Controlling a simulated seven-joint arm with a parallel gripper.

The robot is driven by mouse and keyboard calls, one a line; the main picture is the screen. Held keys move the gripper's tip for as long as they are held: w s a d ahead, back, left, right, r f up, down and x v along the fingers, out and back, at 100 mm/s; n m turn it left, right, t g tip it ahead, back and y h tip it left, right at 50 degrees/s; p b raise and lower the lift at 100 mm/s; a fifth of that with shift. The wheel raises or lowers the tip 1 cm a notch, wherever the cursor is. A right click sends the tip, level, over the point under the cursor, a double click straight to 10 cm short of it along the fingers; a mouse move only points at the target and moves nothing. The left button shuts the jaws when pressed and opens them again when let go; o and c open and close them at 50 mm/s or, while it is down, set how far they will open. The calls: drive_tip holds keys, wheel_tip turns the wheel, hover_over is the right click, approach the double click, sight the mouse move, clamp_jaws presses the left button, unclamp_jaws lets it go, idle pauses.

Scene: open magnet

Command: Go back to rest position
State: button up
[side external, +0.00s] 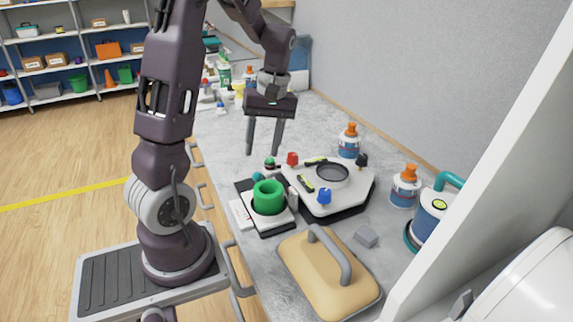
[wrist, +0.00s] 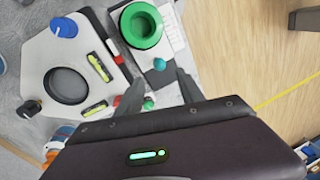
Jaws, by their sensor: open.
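My gripper (side external: 264,137) hangs above the grey counter with its two fingers apart and nothing between them. In the wrist view my gripper (wrist: 155,92) also shows its fingers spread and empty. Below and in front of it in the side view is a white device (side external: 352,200) with a round dark dish (side external: 332,174) and red, blue and black knobs. Beside it a green ring-shaped piece (side external: 268,196) sits on a white and black base (side external: 262,222). A small green knob (side external: 270,163) lies on the counter near my fingertips, apart from them.
Orange-capped bottles (side external: 348,141) stand along the wall. Several bottles (side external: 224,72) crowd the far end. The wall bounds the right side.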

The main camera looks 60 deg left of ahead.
drive_tip(key=s+d+r+m+t, duration=0.2)
drive_tip(key=d+r+m+t, duration=0.45)
drive_tip(key=d, duration=0.85)
drive_tip(key=s+d+r+m+t, duration=0.1)
drive_tip(key=s+d+r+m, duration=0.2)
drive_tip(key=s+d+m, duration=0.3)
drive_tip(key=d+m, duration=0.2)
drive_tip(key=m, duration=0.1)
drive_tip(key=shift+s, duration=0.35)
